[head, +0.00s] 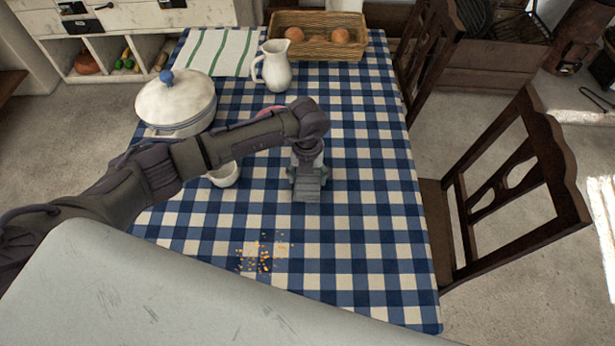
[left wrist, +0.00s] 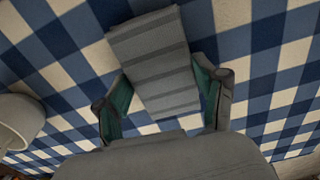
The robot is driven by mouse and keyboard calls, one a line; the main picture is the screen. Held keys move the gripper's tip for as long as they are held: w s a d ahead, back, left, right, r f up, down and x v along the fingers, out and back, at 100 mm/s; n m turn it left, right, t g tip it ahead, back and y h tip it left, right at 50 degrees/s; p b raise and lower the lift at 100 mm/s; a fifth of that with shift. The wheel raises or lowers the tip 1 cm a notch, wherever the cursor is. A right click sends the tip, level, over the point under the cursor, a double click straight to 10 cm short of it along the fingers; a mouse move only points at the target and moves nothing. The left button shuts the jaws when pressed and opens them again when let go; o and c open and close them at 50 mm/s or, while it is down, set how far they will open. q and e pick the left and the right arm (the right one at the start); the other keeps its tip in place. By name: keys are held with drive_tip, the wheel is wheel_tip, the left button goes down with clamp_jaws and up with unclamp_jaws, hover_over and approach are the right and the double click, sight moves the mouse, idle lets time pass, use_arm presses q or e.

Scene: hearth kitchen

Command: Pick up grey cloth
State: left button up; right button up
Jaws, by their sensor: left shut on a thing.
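The grey cloth (head: 308,191) is a small folded, striped piece over the blue and white checked tablecloth. It also shows in the left wrist view (left wrist: 152,50), between the fingers. My left gripper (head: 307,174) points down over the table and is shut on the grey cloth. In the left wrist view the gripper (left wrist: 165,98) has a finger on each side of it. I cannot tell whether the cloth touches the table. My right gripper is not in view.
A white cup (head: 226,176) stands left of the gripper, partly behind my arm. A lidded white pot (head: 176,108), a white jug (head: 275,68) and a wicker basket (head: 320,50) stand farther back. Orange crumbs (head: 255,258) lie near the front. A wooden chair (head: 515,190) is at the right.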

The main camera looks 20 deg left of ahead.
sight(308, 177)
use_arm(q)
drive_tip(key=shift+r, duration=0.4)
wheel_tip(308, 177, up, 2)
drive_tip(key=shift+w+r+b, duration=0.1)
drive_tip(key=shift+r+b, duration=0.15)
drive_tip(key=shift+b, duration=0.2)
drive_tip(key=s+d+r+b, duration=0.2)
drive_tip(key=s+d+r, duration=0.5)
drive_tip(key=s, duration=0.2)
drive_tip(key=shift+d+r, duration=0.25)
drive_tip(key=shift+d, duration=0.1)
